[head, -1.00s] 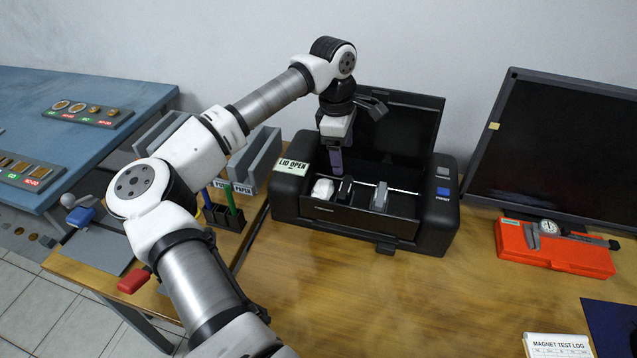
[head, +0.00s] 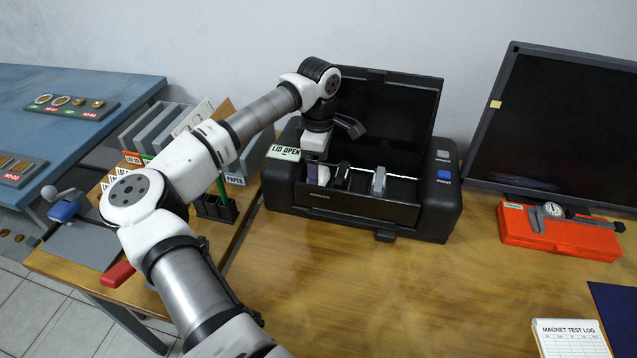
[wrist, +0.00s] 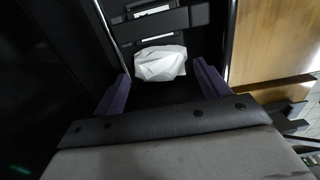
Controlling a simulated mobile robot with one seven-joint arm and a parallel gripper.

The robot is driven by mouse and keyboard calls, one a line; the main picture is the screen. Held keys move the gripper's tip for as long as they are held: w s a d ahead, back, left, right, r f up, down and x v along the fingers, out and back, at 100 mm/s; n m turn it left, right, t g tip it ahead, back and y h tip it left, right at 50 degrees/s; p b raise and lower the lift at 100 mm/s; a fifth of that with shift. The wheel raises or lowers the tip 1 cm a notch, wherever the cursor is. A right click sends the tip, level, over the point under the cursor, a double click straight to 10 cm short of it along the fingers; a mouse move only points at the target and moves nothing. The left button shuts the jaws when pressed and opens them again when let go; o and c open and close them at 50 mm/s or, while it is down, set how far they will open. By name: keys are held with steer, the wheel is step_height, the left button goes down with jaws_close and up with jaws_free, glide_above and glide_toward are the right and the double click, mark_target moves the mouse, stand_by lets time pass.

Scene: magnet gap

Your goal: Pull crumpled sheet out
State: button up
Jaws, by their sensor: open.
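The crumpled white sheet (wrist: 160,64) lies inside the open printer (head: 355,212). In the head view only a small white part of the sheet (head: 324,174) shows, beside my gripper. My gripper (head: 313,173) reaches down into the left part of the printer's opening. In the wrist view its two purple fingers stand wide apart, one on each side of the sheet, with the sheet showing near and just past the fingertips. I see no finger closed on it.
The printer's raised lid (head: 388,110) stands behind my gripper. Dark and grey parts on a rail (head: 378,182) sit right of the sheet. A monitor (head: 570,130) and red case (head: 558,232) stand to the right.

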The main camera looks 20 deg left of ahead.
step_height(320, 180, down, 2)
steer(key=shift+f+b, duration=0.1)
steer(key=shift+b, duration=0.35)
steer(key=shift+c, duration=0.2)
steer(key=c, duration=0.4)
step_height(320, 180, up, 10)
steer(key=p, duration=0.5)
